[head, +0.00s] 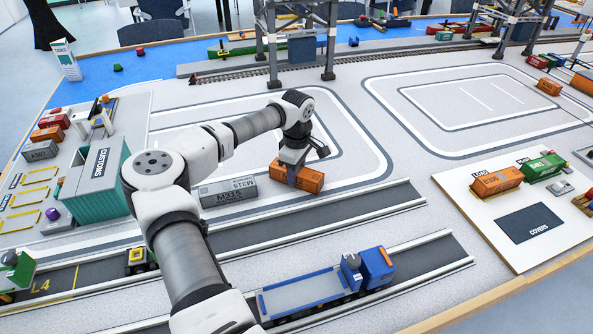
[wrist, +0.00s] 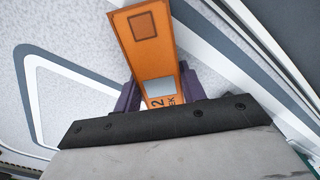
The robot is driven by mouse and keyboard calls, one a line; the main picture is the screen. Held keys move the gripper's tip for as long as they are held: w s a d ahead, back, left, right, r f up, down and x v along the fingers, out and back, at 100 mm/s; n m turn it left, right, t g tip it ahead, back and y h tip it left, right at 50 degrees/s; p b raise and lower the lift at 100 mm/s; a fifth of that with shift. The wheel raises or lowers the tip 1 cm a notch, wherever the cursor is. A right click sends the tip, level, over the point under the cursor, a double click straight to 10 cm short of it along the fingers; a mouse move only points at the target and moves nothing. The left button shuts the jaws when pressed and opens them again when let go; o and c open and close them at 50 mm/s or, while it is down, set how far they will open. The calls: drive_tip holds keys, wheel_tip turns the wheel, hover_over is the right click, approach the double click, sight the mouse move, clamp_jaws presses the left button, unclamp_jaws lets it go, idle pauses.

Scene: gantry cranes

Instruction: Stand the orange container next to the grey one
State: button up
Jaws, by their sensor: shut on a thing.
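The orange container (head: 308,181) is between the fingers of my gripper (head: 290,170), to the right of the grey container (head: 228,191). The grey container lies long side along the road on the pale ground, with dark lettering on it. A small gap shows between their near ends. The orange container is roughly in line with the grey one, at or just above the ground; I cannot tell which. In the wrist view the orange container (wrist: 150,38) sits between the two dark fingers of my gripper (wrist: 160,88). The grey one is not seen there.
A green customs building (head: 97,180) stands to the left. A blue truck and trailer (head: 318,289) are on the near road. A white board (head: 500,225) at the right holds another orange container (head: 497,181) and a green one (head: 543,167). Crane legs (head: 272,50) stand behind.

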drive_tip(key=o, duration=1.3)
drive_tip(key=shift+f, duration=0.1)
drive_tip(key=shift+o, duration=0.2)
wheel_tip(320, 180, up, 12)
drive_tip(key=b, duration=0.2)
drive_tip(key=shift+r, duration=0.2)
